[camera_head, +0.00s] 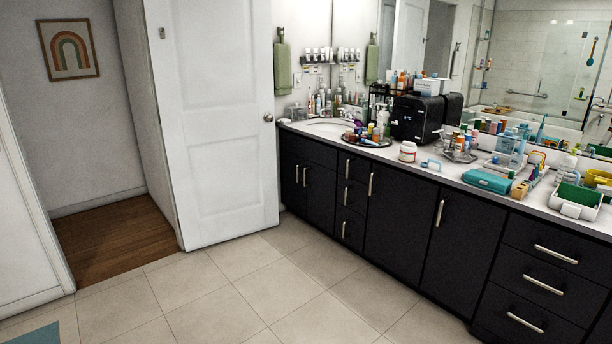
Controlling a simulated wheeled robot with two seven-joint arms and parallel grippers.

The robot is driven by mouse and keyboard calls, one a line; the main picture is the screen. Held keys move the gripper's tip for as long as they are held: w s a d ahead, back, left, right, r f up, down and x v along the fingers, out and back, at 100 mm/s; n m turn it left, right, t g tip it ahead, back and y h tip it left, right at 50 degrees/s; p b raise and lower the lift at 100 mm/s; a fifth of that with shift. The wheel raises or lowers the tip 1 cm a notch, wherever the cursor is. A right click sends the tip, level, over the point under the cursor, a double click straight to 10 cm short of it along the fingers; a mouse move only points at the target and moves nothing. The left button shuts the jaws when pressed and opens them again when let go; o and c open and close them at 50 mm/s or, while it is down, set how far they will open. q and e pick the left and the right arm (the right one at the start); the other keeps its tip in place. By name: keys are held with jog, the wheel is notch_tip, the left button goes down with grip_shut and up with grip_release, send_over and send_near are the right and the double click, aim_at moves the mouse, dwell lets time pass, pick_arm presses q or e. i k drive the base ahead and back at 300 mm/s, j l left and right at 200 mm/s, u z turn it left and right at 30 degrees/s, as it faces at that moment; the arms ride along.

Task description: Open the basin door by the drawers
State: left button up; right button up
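A dark vanity with pale bar handles runs along the right side. At its far end, a white basin (328,127) is set in the counter. Below it are two shut doors, the left one (288,178) and the right one (320,195), which is beside a stack of drawers (351,196). Two wider shut doors follow, a middle one (398,222) and a nearer one (458,240) beside a second stack of drawers (540,275). All drawers look shut. Neither of my grippers shows in this view.
The counter (420,172) is crowded with bottles, a black box (417,118), a teal case (487,181) and a white tray (575,207). An open white room door (215,120) stands left of the vanity's far end. The tiled floor (300,290) before the vanity is clear.

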aim_at(321, 186)
jog(key=i+j, duration=0.15)
jog(key=i, duration=2.6)
jog(key=l+z, duration=0.05)
jog(key=l, duration=0.1)
